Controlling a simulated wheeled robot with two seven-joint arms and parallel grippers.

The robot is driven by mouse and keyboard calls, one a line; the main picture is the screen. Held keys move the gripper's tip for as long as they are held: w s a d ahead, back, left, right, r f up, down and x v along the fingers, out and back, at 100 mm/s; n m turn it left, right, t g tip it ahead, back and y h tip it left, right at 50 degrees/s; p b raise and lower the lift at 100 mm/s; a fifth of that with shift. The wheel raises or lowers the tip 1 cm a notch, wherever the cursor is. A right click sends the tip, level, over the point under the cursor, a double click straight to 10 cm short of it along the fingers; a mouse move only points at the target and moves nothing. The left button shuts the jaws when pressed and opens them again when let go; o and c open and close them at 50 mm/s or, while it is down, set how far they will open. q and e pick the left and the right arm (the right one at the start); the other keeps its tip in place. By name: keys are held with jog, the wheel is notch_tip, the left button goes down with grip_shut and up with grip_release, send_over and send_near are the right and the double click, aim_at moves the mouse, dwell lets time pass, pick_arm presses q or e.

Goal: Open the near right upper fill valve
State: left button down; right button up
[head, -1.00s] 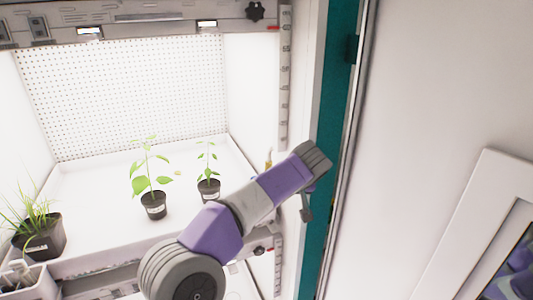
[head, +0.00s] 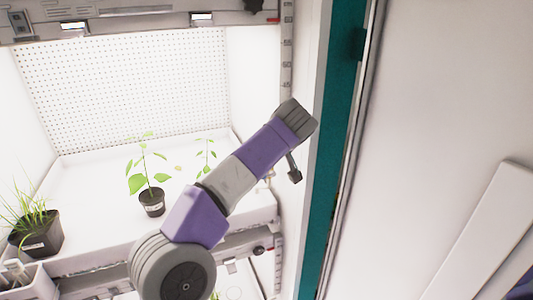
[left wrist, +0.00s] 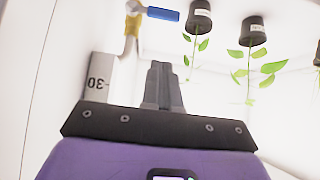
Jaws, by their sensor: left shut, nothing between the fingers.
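A fill valve with a blue lever handle (left wrist: 162,13) and a brass body (left wrist: 133,22) shows at the top of the left wrist view. Its blue lever lies sideways, pointing right in that view. My left gripper (left wrist: 160,75) is shut and empty, with its fingertips below the lever in the picture and apart from it. In the head view my left arm reaches up and right across the chamber's right side and largely hides the valve area. My right gripper is in neither view.
Potted seedlings, one in a black pot (head: 152,203), stand on the white chamber shelf. A grassy pot (head: 38,233) stands at left. A teal door-frame edge (head: 330,150) runs close to the arm's right.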

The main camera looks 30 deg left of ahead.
pick_arm(q)
notch_tip(320, 180, down, 8)
jog(key=w+a, duration=0.2)
jog(key=shift+w+a+b, duration=0.3)
jog(key=shift+a+b, duration=0.05)
jog(key=shift+a, duration=0.05)
jog(key=shift+r, duration=0.15)
